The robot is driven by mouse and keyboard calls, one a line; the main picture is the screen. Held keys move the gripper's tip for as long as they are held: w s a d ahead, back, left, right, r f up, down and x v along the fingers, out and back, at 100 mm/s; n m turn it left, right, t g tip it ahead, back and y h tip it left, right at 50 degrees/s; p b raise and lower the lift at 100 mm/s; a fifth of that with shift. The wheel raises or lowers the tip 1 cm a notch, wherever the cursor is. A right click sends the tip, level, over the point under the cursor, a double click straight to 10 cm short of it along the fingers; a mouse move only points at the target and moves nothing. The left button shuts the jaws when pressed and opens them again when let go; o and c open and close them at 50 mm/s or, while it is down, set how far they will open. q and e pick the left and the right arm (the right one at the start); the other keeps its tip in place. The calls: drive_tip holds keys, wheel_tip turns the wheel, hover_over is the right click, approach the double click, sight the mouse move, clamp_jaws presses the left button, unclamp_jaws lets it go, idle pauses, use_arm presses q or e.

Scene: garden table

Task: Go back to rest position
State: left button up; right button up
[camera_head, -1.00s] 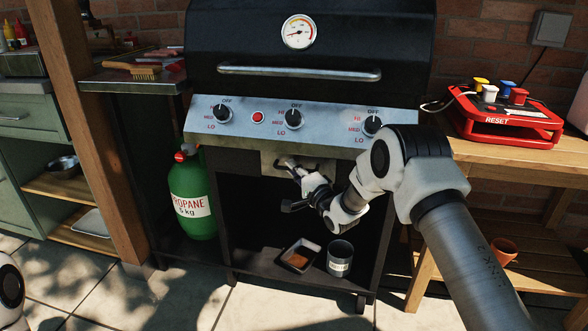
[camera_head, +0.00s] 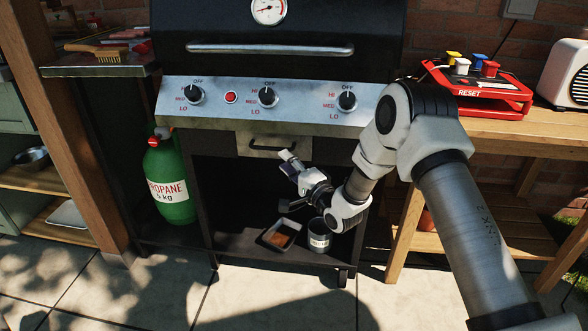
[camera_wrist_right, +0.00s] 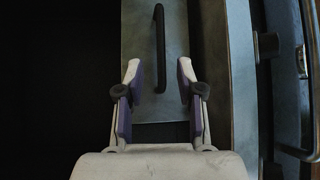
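My right gripper (camera_head: 289,162) is in front of the grill's lower opening, just below the small drawer handle (camera_head: 272,147) under the control panel. My left gripper is not in view.
The black grill (camera_head: 285,25) stands ahead, with a green propane bottle (camera_head: 169,185) at its left. A tray (camera_head: 271,238) and a grey can (camera_head: 320,240) sit on its lower shelf. A wooden table (camera_head: 550,125) at right holds a red button box (camera_head: 480,92) and a white radio (camera_head: 567,70).

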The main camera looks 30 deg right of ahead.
drive_tip(key=v, duration=0.3)
drive_tip(key=shift+s, duration=0.35)
